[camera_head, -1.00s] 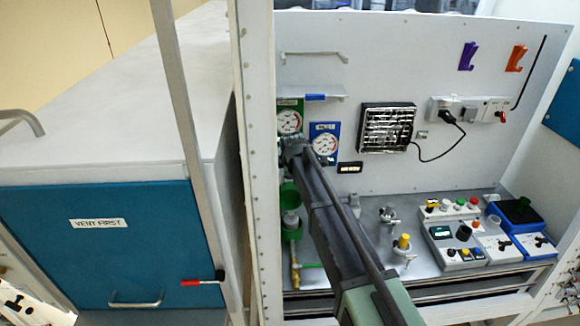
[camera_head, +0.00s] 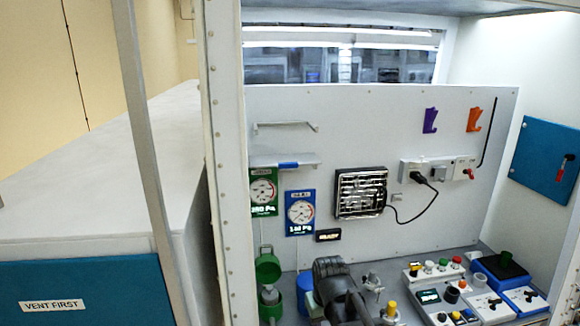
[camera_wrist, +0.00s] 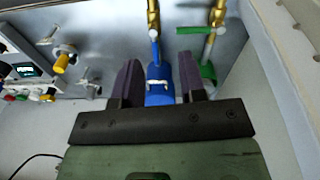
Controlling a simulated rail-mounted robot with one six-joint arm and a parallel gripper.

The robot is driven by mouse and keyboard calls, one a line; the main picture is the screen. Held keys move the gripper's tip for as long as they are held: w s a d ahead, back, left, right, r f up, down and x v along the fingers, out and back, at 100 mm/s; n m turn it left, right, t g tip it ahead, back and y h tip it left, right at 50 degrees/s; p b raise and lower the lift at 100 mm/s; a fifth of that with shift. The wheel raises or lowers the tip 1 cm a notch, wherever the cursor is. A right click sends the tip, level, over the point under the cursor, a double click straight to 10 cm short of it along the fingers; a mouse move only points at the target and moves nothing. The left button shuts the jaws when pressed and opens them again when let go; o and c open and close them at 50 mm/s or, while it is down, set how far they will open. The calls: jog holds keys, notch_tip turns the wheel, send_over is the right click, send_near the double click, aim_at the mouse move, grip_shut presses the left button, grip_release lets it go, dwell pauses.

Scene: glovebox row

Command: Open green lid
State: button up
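A green round lidded fitting (camera_head: 268,268) stands at the left of the bench in the head view, above a grey and green body. I cannot tell whether its lid is fully closed. In the wrist view a green canister (camera_wrist: 190,75) is to the right of my gripper (camera_wrist: 158,68), outside its fingers. My gripper is open, with two dark purple fingers apart. A blue canister (camera_wrist: 158,88) with a white catch shows between the fingers, with gaps on both sides. In the head view my dark arm hides part of the bench and the gripper's fingers are not clear.
Brass pipes carry a blue handle (camera_wrist: 155,35) and a green handle (camera_wrist: 195,30). A green gauge (camera_head: 263,191) and a blue gauge (camera_head: 300,212) hang on the back panel. Control boxes (camera_head: 435,292) fill the right of the bench. A white post (camera_head: 222,170) stands at the left.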

jog(key=s+d+f+m+b, duration=0.3)
jog(key=s+d+f+b, duration=0.3)
jog(key=s+d+f, duration=0.3)
notch_tip(320, 180, up, 19)
jog(key=n+t+p, duration=0.4)
jog(key=n+p, duration=1.3)
jog(key=n, duration=0.3)
send_over(269, 246)
jog(key=s+d, duration=0.1)
jog(key=s, duration=0.4)
jog(key=shift+y, duration=0.4)
jog(key=b+x, duration=1)
jog(key=x, duration=0.1)
jog(key=shift+f, duration=0.35)
jog(key=shift+w+a+r, duration=0.1)
